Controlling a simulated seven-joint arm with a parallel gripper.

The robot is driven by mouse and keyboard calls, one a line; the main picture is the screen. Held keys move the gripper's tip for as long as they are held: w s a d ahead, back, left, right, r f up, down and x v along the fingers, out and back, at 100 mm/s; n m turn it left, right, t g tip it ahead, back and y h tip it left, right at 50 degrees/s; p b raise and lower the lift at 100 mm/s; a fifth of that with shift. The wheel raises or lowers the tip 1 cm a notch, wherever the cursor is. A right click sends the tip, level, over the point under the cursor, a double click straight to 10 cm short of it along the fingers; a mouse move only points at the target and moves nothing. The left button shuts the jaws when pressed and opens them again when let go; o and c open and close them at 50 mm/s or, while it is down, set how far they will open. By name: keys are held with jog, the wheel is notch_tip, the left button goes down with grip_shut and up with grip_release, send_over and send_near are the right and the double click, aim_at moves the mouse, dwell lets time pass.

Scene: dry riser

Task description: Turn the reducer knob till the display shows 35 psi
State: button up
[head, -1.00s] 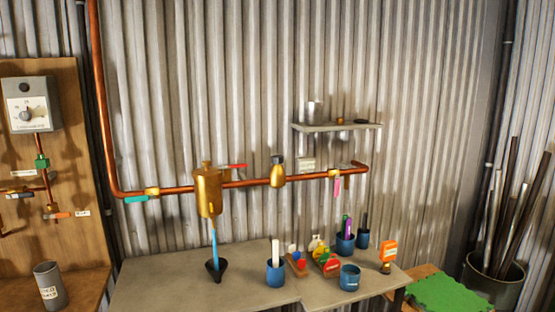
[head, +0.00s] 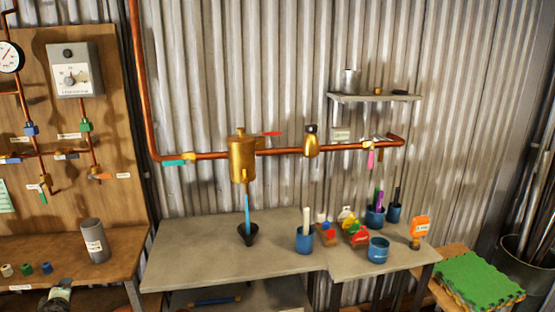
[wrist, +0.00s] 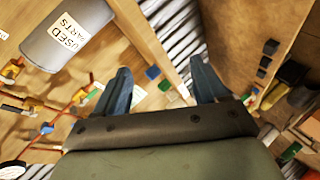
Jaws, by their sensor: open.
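In the head view, a brass fitting with a dark cap (head: 311,140), which looks like the reducer and its knob, sits on the horizontal copper pipe. A small pale plate (head: 342,134) is on the wall to its right, under the shelf; I cannot tell whether it is the display, and no reading is legible. In the wrist view, my gripper (wrist: 163,84) is open, with two blue fingers apart and nothing between them. It is not near the reducer; the used-parts cup and the wooden board show around it.
A brass pot (head: 241,157) hangs left of the reducer, above a black funnel (head: 248,235). Cups and small items crowd the right of the grey bench (head: 195,255). A shelf (head: 375,98) projects above right. The used-parts cup (head: 95,241) stands on the left bench.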

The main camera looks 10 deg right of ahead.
jog(key=s+a+r+n+y, duration=0.2)
jog(key=s+a+r, duration=0.4)
jog(key=a+r, duration=0.3)
jog(key=s+a+r+n+t+y, duration=0.1)
jog(key=s+a+r+n+y, duration=0.15)
jog(key=s+a+r, duration=0.6)
jog(key=s+a+r+n+y, duration=0.1)
jog(key=s+a+r+y, duration=0.3)
jog(key=r, duration=0.9)
notch_tip(320, 180, up, 11)
jog(key=w+t, duration=0.1)
jog(key=w, duration=0.1)
jog(key=w+d+r+m+t+h, duration=0.3)
jog(key=w+d+m+h, duration=0.55)
jog(key=w+d, duration=1.1)
jog(key=w+d+m+h, duration=0.35)
jog(key=w+d, duration=0.45)
jog(key=d, duration=0.3)
jog(key=w+d+m+h, duration=0.3)
jog(key=w+d+m, duration=0.3)
jog(key=d, duration=0.5)
jog(key=m+g+h, duration=0.9)
jog(key=m, duration=0.7)
send_near(309, 126)
jog(key=shift+n, duration=0.25)
jog(key=x, duration=1.2)
jog(key=shift+w+r, duration=0.1)
jog(key=shift+w, duration=0.05)
